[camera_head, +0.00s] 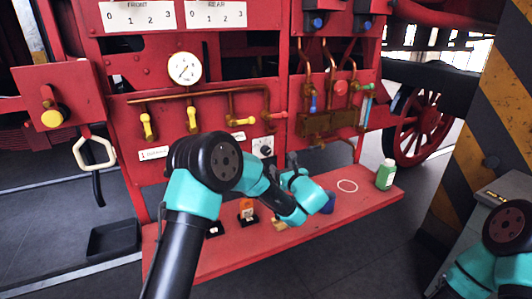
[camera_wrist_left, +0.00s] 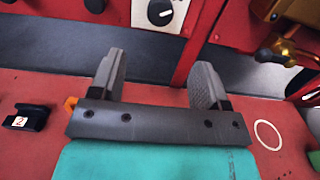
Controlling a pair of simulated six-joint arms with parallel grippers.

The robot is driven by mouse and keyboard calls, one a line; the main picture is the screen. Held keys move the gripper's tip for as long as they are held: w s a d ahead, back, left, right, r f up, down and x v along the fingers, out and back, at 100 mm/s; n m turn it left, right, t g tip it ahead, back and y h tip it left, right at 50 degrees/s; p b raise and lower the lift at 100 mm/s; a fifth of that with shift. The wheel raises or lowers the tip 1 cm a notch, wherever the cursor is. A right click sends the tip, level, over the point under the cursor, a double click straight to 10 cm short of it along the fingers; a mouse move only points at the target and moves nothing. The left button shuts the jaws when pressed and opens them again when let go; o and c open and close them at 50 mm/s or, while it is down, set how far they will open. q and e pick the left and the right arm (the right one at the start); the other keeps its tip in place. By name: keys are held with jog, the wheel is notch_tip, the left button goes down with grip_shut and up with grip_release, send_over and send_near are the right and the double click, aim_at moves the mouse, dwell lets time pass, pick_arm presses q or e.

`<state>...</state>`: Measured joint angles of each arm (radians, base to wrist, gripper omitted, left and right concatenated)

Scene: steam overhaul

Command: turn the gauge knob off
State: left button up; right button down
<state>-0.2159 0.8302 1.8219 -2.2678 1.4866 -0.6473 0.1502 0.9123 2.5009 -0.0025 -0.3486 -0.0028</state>
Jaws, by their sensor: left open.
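The gauge knob (camera_head: 264,151) is a small black knob on a white plate, low on the red panel. It also shows at the top edge of the left wrist view (camera_wrist_left: 160,12), where its plate is partly cut off. The round white gauge (camera_head: 184,69) with a dark needle sits higher on the panel. My left gripper (camera_wrist_left: 160,68) is open and empty, with its two grey fingers apart. It is over the red shelf, short of the knob and not touching it. In the head view my left arm hides part of the panel and shelf. My right gripper is out of view.
The red shelf (camera_head: 222,262) holds a green bottle (camera_head: 385,175), a white ring mark (camera_head: 347,186), an orange item (camera_head: 247,208) and small black holders. Brass pipes with yellow handles (camera_head: 148,127) line the panel. A striped pillar (camera_head: 490,120) stands at right.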

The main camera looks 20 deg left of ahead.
aim_at(267, 153)
pick_arm(q)
jog(key=x, duration=1.4)
jog(key=shift+a, duration=0.1)
jog(key=shift+c, duration=0.2)
jog(key=c, duration=0.9)
